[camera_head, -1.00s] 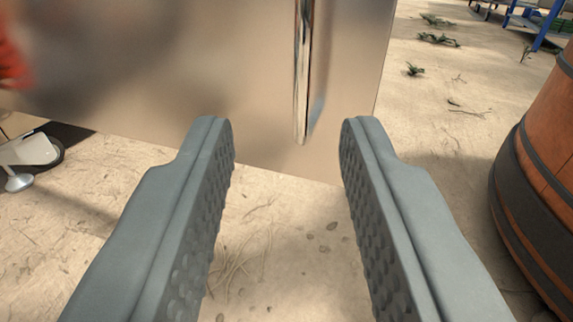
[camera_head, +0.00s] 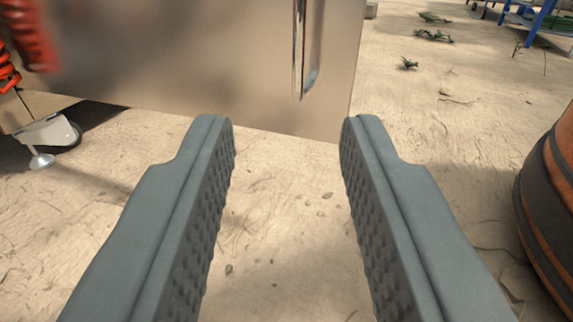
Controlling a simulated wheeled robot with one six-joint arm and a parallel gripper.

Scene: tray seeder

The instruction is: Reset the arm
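My gripper (camera_head: 287,122) is open and empty. The rest of my arm is out of view.
A shiny metal panel (camera_head: 215,65) with an upright handle (camera_head: 305,50) stands ahead. A caster foot (camera_head: 45,140) and a red coil (camera_head: 28,35) are at left. A wooden barrel (camera_head: 553,200) is at right. Sandy floor (camera_head: 430,150) is clear between panel and barrel. Blue-framed racks stand far right.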

